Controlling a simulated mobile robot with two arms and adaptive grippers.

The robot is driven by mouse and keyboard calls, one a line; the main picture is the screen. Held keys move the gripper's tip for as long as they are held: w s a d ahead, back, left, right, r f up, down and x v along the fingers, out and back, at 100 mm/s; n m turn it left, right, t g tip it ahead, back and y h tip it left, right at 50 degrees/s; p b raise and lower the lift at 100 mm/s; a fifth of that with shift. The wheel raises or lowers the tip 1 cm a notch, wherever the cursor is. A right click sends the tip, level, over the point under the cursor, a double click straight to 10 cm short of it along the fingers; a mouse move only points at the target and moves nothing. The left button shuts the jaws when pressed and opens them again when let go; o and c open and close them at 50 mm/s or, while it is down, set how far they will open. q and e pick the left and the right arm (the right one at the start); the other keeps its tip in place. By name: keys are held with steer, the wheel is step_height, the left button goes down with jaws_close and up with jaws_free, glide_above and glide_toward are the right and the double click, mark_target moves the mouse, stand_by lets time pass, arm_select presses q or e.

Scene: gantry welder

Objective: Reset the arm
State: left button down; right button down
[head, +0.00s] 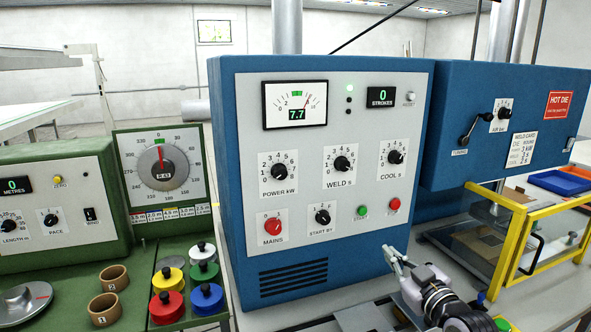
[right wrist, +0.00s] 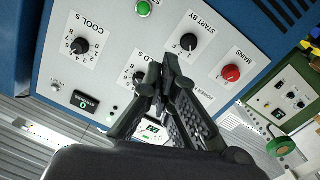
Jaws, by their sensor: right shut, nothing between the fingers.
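My right gripper (head: 392,258) is at the lower right edge of the blue welder cabinet (head: 335,85) in the head view. Its fingertips point up and left. In the right wrist view the gripper (right wrist: 171,70) is shut with its tips together and nothing between them. The tips overlap the panel picture between the START BY knob (right wrist: 189,41) and the weld knob (right wrist: 139,78). I cannot tell how far they are from the panel. My left gripper is not in view.
The panel has a red MAINS button (head: 272,226), a green button (head: 362,211) and several knobs. A yellow-framed guard (head: 508,240) stands at the right, near my right arm. A green machine (head: 55,205) and coloured weights (head: 206,297) are at the left.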

steer(key=s+a+f+m+g+h, duration=0.25)
steer(key=s+f+g, duration=0.45)
steer(key=s+f, duration=1.2)
steer(key=s+d+f+m+g+h, duration=0.1)
steer(key=s+f+g, duration=0.25)
steer(key=s, duration=0.65)
steer(key=s+f+m+g+h, duration=0.1)
steer(key=s+f+m+g, duration=0.2)
steer(key=s, duration=0.8)
step_height(320, 180, down, 29)
steer(key=n+g+b, duration=0.1)
steer(key=n+b, duration=0.1)
steer(key=b, duration=0.2)
steer(key=s+d+f+g+b, duration=0.1)
steer(key=s+d+f+b, duration=0.2)
steer(key=s+f, duration=1.4)
step_height(320, 180, down, 5)
steer(key=shift+s+d+r, duration=0.15)
steer(key=shift+s, duration=0.15)
